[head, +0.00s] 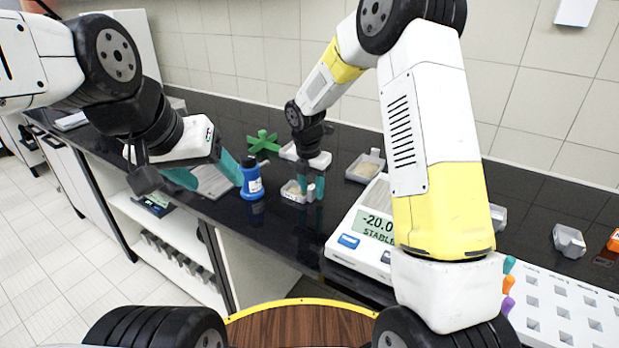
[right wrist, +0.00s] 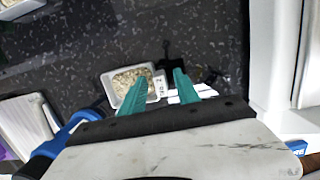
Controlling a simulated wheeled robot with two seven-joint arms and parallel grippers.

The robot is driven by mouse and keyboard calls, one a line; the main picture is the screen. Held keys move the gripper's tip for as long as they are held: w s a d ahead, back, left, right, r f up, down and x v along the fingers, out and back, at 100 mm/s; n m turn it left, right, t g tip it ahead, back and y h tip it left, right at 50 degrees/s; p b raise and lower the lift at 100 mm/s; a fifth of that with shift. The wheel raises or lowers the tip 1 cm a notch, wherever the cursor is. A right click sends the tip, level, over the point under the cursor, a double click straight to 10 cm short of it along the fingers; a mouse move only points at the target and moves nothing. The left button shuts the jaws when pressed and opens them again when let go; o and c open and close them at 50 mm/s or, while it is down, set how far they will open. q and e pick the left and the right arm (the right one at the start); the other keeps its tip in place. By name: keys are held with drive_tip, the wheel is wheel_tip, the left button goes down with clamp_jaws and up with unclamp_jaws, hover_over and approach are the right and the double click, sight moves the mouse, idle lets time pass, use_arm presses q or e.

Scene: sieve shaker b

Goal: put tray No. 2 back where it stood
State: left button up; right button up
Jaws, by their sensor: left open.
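Tray No. 2 (head: 291,197) is a small pale tray on the dark counter, right of the blue bottle. In the right wrist view it holds a grainy sample, and its label wall (right wrist: 159,85) faces the gap between my fingers. My right gripper (head: 310,190) points down at the tray's right side, its teal fingers apart. In the right wrist view my right gripper (right wrist: 164,76) has one finger overlapping the tray; I cannot tell whether it touches. My left gripper (head: 207,175) is open and empty, left of the blue bottle.
The blue bottle (head: 251,182) stands close left of the tray. A green cross-shaped piece (head: 263,142) lies behind. The balance (head: 345,250) shows -20.0 STABLE. Another tray (head: 353,174) with a sample stands behind the balance. A white rack (head: 570,312) is at the right.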

drive_tip(key=shift+r, duration=0.1)
wheel_tip(320, 180, up, 12)
drive_tip(key=s, duration=0.2)
drive_tip(key=s+d+r+m+t, duration=0.1)
drive_tip(key=s+d+r+m, duration=0.3)
drive_tip(key=s+r+m, duration=0.35)
drive_tip(key=s+d+r+m+t+y, duration=0.1)
drive_tip(key=s+d+m, duration=0.2)
drive_tip(key=s+m, duration=0.6)
drive_tip(key=s+d+r+m+t+y, duration=0.2)
drive_tip(key=s+d+m, duration=0.1)
drive_tip(key=s+m, duration=0.6)
drive_tip(key=shift+s+d+m+t, duration=0.3)
drive_tip(key=shift+d+m, duration=0.1)
drive_tip(key=shift+m, duration=1.15)
